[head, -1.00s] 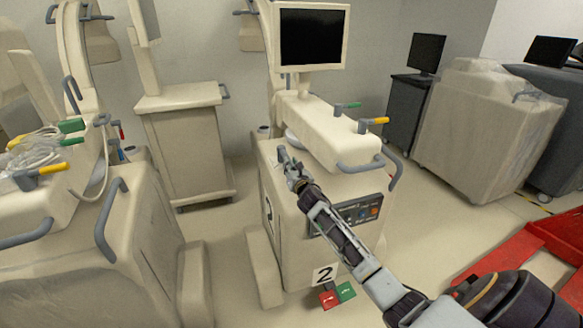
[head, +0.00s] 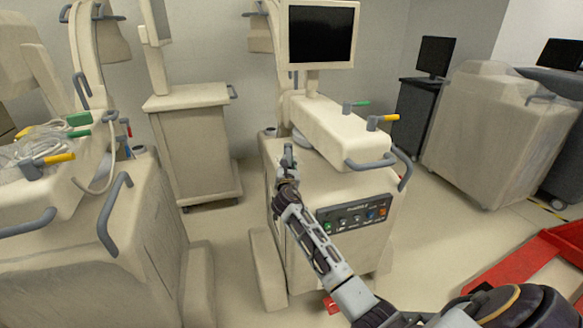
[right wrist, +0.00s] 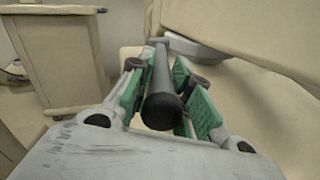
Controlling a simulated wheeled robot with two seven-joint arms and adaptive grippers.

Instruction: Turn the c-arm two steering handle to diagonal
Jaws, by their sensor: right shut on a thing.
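The c-arm two unit (head: 350,180) is the cream cart in the middle of the head view, with a monitor (head: 320,33) above it. Its steering handle (head: 288,150) is a short grey bar over the cart's top, at the left of the cream arm. My right gripper (head: 287,166) reaches it from the front and is shut on it. In the right wrist view the dark grey round handle (right wrist: 163,90) lies lengthwise between the green finger pads. Part of the handle is hidden by the gripper in the head view. My left gripper is not in view.
A control panel (head: 355,216) is on the cart's front. Another c-arm cart (head: 140,240) stands left. Red equipment (head: 520,265) lies right; floor between is clear.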

